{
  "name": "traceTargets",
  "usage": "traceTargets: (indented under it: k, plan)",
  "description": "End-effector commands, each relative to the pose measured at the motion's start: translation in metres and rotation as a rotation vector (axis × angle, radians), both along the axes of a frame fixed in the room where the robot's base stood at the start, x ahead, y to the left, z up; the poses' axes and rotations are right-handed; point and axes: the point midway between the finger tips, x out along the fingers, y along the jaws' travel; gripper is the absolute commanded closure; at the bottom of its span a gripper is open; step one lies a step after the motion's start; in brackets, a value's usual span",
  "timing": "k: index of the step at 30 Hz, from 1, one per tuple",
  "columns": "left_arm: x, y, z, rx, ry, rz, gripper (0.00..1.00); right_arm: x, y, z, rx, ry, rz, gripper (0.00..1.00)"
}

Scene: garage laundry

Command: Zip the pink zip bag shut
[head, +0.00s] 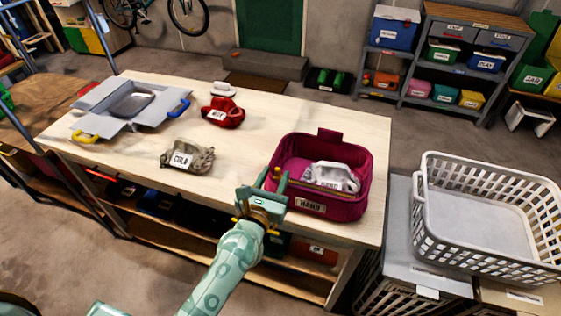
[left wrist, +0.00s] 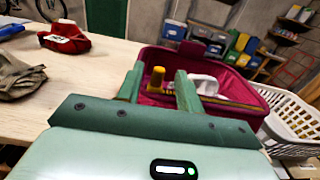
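The pink zip bag (head: 350,208) stands on the right end of the wooden table, its top open. A white labelled item (head: 335,177) lies inside; it also shows in the left wrist view (left wrist: 205,85). A yellow zip line runs along the front rim. A yellow zip pull (left wrist: 157,78) stands at the bag's front left corner. My left gripper (head: 272,183) is at that corner, its fingers apart on either side of the pull. In the left wrist view the fingers (left wrist: 160,90) look clear of the pull, though contact is hard to tell. My right gripper is not in view.
A white basket (head: 485,215) stands right of the table.

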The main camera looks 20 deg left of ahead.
Motion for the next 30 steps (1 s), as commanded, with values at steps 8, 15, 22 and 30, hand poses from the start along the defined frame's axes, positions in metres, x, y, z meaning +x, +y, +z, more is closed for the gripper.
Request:
traceTargets:
  k: [8,15,22,30]
  plan:
    - [0.043,-0.002,-0.001,0.002,0.000,0.000,0.64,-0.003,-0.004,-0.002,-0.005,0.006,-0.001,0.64]
    - [0.049,-0.002,-0.001,0.002,0.001,-0.001,0.64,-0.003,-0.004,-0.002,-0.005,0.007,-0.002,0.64]
    - [0.049,-0.002,-0.001,0.003,0.001,-0.001,0.91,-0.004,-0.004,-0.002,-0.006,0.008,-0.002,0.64]
    - [0.049,-0.002,-0.001,0.003,0.001,-0.001,1.00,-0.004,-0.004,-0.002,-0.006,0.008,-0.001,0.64]
